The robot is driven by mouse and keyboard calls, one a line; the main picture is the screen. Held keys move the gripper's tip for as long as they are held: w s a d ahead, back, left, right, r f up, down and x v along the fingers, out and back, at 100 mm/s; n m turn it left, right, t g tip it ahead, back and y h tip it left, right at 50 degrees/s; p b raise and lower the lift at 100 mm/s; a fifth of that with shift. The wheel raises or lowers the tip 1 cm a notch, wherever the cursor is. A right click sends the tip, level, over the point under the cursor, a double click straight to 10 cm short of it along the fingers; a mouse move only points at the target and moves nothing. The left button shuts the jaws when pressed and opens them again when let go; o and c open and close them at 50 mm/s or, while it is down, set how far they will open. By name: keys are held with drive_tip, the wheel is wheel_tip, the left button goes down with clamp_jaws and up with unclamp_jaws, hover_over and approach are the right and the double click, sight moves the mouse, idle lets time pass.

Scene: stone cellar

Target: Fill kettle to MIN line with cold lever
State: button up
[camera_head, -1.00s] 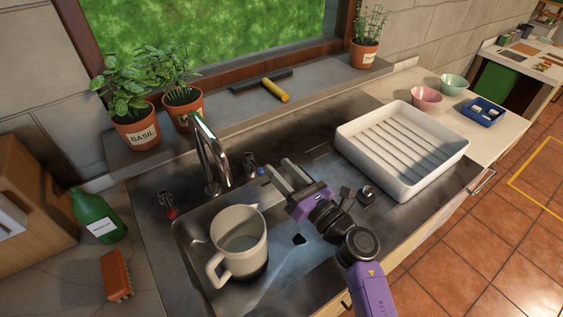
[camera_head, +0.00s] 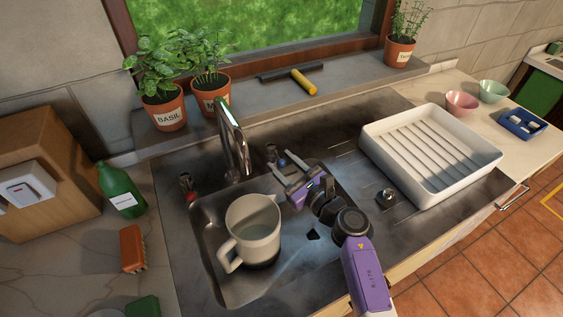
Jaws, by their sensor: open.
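The cream kettle (camera_head: 262,243), an open jug with its handle at the lower left, stands upright in the sink. A greyish surface shows inside it; I cannot read a MIN line. The chrome faucet (camera_head: 231,137) arches behind the kettle; I cannot make out a stream. The blue-marked cold lever (camera_head: 282,162) is right of the faucet's base, and the red-marked lever (camera_head: 190,196) is left of it. My gripper (camera_head: 280,178) is open and empty, its fingers pointing toward the cold lever from the front right. I cannot tell whether they touch it.
The sink (camera_head: 215,270) has a white drying rack (camera_head: 420,165) on its right. A green bottle (camera_head: 122,192) and an orange brush (camera_head: 132,248) are on the left counter. Potted herbs (camera_head: 165,112) and a yellow-handled squeegee (camera_head: 303,82) are on the sill.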

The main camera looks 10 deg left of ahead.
drive_tip(key=shift+w+a, duration=0.2)
drive_tip(key=shift+a, duration=0.1)
clamp_jaws()
idle(1.3)
